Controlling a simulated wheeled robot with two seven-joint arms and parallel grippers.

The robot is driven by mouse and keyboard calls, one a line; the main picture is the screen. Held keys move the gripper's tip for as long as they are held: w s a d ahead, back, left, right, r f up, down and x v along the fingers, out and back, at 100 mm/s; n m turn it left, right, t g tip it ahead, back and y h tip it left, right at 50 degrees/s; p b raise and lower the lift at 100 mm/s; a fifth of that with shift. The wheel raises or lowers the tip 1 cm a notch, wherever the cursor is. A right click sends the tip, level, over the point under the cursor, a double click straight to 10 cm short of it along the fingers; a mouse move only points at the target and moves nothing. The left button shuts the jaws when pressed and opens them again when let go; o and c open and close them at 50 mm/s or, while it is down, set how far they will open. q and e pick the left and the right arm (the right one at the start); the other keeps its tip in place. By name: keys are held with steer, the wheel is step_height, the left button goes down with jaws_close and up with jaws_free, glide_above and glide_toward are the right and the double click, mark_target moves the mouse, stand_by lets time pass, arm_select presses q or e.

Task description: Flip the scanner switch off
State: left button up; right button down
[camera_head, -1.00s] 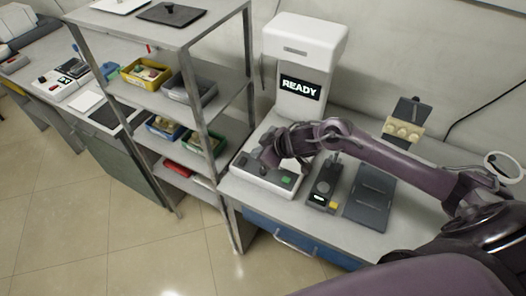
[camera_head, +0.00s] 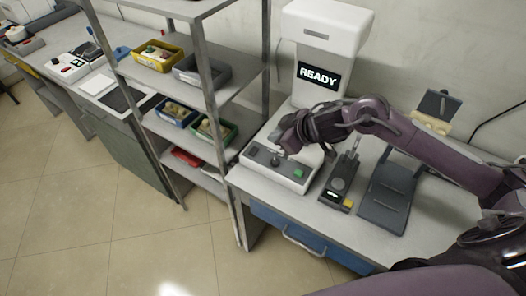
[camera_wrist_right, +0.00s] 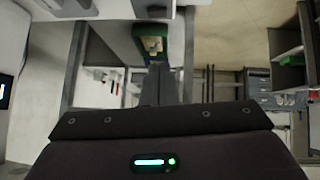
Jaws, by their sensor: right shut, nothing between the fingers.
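The white scanner (camera_head: 326,32) stands on the bench, and its dark screen (camera_head: 318,76) reads READY. Its low base has a grey front panel (camera_head: 262,163) with a green button (camera_head: 299,173) at the right end. A small dark knob or switch shows on the panel just below my gripper; its position is too small to tell. My right gripper (camera_head: 281,150) is shut and empty, over the scanner base close to the panel. I cannot tell whether it touches the switch. In the right wrist view the dark fingers (camera_wrist_right: 168,86) point away from the camera. My left gripper is not in view.
A metal shelf rack (camera_head: 212,95) with several bins, including a yellow one (camera_head: 158,57), stands close on the left. The floor in front is clear.

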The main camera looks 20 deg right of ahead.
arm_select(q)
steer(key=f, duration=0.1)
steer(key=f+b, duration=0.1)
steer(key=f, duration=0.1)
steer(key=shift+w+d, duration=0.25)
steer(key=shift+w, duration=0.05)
arm_select(e)
steer(key=shift+d, duration=0.25)
glide_above(253, 148)
steer(key=s+d, duration=0.1)
steer(key=s, duration=0.2)
step_height(253, 148, down, 6)
steer(key=shift+f, duration=0.25)
steer(key=f, duration=0.2)
steer(key=shift+w+d+f, duration=0.1)
steer(key=shift+w+f, duration=0.15)
steer(key=shift+f, duration=0.1)
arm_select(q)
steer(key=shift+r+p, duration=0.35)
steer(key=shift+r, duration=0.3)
arm_select(e)
steer(key=shift+d+f, duration=0.1)
steer(key=shift+f, duration=0.8)
